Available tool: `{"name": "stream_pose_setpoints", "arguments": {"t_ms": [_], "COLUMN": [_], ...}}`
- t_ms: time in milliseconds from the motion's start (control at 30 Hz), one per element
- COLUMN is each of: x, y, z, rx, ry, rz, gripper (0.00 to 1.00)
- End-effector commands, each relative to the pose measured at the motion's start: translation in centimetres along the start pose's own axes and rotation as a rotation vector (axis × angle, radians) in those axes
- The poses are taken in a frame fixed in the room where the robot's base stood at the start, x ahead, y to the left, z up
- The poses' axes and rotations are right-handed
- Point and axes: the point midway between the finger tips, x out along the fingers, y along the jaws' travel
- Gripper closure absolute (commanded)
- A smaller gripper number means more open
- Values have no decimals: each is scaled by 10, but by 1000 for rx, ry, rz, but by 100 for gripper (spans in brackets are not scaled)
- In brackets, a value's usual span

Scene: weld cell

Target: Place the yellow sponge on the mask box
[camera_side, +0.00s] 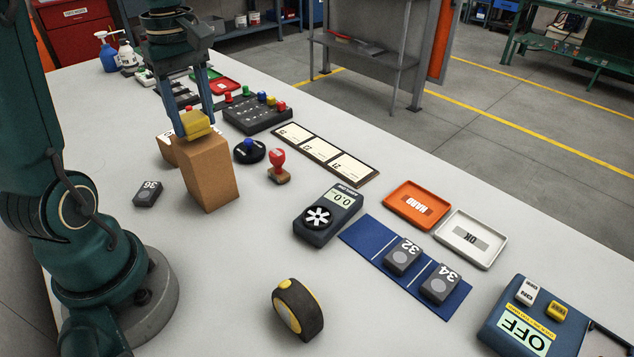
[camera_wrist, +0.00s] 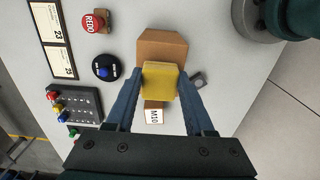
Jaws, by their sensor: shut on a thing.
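The yellow sponge (camera_side: 196,124) is between the two blue fingers of my gripper (camera_side: 197,126), which is shut on it. In the wrist view the sponge (camera_wrist: 160,82) shows between the fingertips (camera_wrist: 160,88). A plain brown cardboard box (camera_side: 209,178), apparently the mask box, stands upright on the table directly under the sponge. In the wrist view the box (camera_wrist: 162,47) extends above and behind the sponge. The sponge is over the box top's far part; whether it touches the top I cannot tell. It hides part of the top.
A smaller brown box with an M10 label (camera_wrist: 153,117) sits close to the tall box. A grey weight marked 36 (camera_side: 148,193) is left of it. A black base with a blue knob (camera_side: 249,150) and a red stamp (camera_side: 278,166) stand right.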

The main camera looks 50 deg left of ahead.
Motion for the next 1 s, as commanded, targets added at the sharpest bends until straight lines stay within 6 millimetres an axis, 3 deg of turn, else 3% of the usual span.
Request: {"name": "stream_pose_setpoints", "arguments": {"t_ms": [467,500,567,1000], "x": [11,11,11,4], "y": [0,0,0,0], "z": [0,0,0,0], "rx": [0,0,0,0], "ry": [0,0,0,2], "rz": [0,0,0,3], "gripper": [98,39,17,17]}}
